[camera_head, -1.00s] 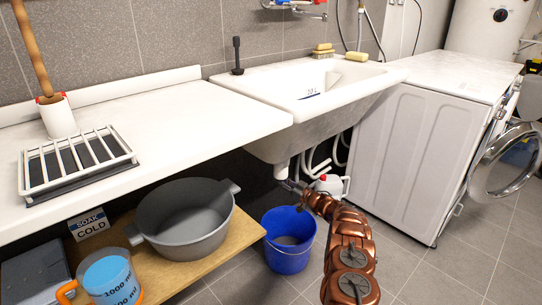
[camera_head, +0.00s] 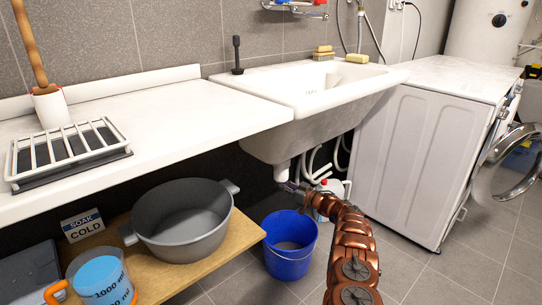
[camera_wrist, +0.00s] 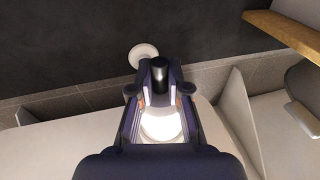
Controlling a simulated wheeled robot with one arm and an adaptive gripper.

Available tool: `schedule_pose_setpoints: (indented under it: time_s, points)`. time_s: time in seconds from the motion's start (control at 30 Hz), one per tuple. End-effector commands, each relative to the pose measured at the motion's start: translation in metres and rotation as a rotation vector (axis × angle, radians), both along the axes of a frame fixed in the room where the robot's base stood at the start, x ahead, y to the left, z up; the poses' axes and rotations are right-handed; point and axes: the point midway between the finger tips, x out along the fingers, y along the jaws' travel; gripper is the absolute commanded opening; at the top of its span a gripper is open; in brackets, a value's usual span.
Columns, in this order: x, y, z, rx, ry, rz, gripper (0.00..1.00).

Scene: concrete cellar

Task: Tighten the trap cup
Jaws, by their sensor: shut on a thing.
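The white trap cup (camera_head: 282,172) hangs under the sink (camera_head: 330,105), at the end of its drain. My gripper (camera_head: 292,186) is at the cup, at the end of my copper-coloured arm. In the wrist view, my gripper (camera_wrist: 160,112) has its two dark fingers on either side of the bright white cup (camera_wrist: 160,127), shut on it. The threads and the joint above the cup are hidden.
A blue bucket (camera_head: 289,258) stands on the floor below and left of my gripper. A jug (camera_head: 331,187) and white pipes (camera_head: 318,163) are close behind my arm. A wooden shelf (camera_head: 250,238) bears a grey tub (camera_head: 182,246). The washing machine (camera_head: 405,160) stands right, its door (camera_head: 487,190) open.

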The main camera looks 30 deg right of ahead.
Motion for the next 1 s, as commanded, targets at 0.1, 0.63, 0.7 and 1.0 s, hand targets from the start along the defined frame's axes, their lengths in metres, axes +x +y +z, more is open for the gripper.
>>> schedule_pose_setpoints:
  time_s: [0.1, 0.63, 0.7, 1.0]
  points:
    - [0.001, 0.003, 0.000, -0.001, 0.000, 0.007, 0.17]
    - [0.000, 0.000, -0.001, 0.000, 0.001, 0.001, 0.45]
    - [-0.001, 0.000, -0.001, 0.000, 0.001, 0.001, 0.45]
    - [-0.024, -0.012, -0.004, 0.001, 0.005, -0.003, 0.45]
